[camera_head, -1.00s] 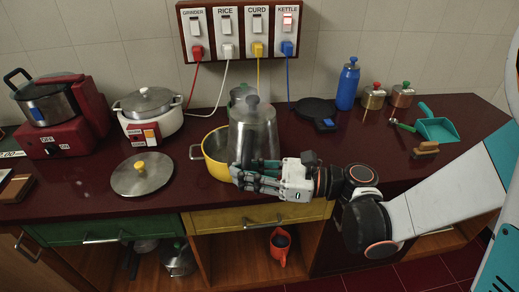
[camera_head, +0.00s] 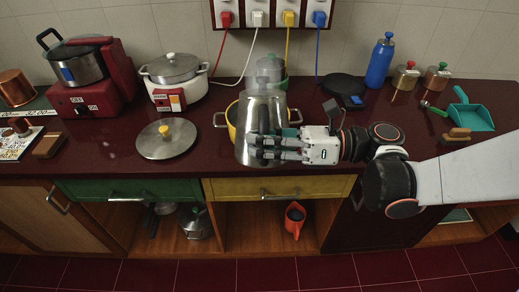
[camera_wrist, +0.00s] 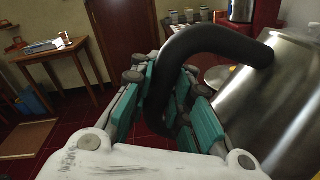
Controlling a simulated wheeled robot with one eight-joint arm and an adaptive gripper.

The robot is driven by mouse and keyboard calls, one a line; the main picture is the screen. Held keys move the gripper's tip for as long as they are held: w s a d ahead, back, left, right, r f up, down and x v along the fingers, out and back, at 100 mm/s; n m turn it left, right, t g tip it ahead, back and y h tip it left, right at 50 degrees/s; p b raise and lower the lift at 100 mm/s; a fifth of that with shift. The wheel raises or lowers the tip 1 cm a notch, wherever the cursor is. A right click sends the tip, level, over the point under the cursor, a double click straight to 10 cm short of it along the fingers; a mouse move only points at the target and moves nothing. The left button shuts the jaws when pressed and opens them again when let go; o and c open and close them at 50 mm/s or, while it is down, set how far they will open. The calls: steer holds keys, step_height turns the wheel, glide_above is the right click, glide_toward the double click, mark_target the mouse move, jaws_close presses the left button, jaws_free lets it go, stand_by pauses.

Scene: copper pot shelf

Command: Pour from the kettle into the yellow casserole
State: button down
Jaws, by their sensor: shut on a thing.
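The steel kettle (camera_head: 262,112) stands out in front of the yellow casserole (camera_head: 232,112) in the head view and hides most of it. The casserole sits on the counter, with its yellow wall and side handles showing. My gripper (camera_head: 264,148) is at the kettle's front side. In the wrist view my gripper (camera_wrist: 172,105) has its teal-padded fingers closed around the black curved handle (camera_wrist: 205,40), with the kettle's steel body (camera_wrist: 285,95) to the right. The kettle's base overlaps the casserole's front in the picture; I cannot tell its height or exact tilt. No liquid is visible.
A steel lid (camera_head: 166,138) lies left of the casserole. A white cooker (camera_head: 172,80) stands behind it. A black flat pan (camera_head: 344,84) and blue bottle (camera_head: 381,62) stand to the right. Cords hang from the wall sockets.

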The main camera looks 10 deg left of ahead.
mark_target(258, 97)
steer(key=w+r+m+p, duration=0.2)
steer(key=r, duration=0.1)
steer(key=w+a+r+m+p, duration=0.1)
steer(key=w+r+m+p, duration=0.1)
steer(key=w+r+p, duration=0.1)
steer(key=shift+w+a, duration=0.15)
steer(key=shift+w, duration=0.05)
steer(key=shift+w+a+f+m, duration=0.15)
steer(key=shift+w+a+m, duration=0.05)
steer(key=shift+w+m, duration=0.7)
steer(key=shift+w+a+m+h, duration=0.1)
steer(key=shift+w+m+h, duration=0.2)
steer(key=shift+w, duration=0.05)
steer(key=shift+s+a+f, duration=0.1)
steer(key=shift+s+a, duration=0.1)
steer(key=shift+a, duration=0.05)
steer(key=shift+a+f, duration=0.1)
steer(key=shift+a, duration=0.25)
steer(key=shift+d, duration=0.1)
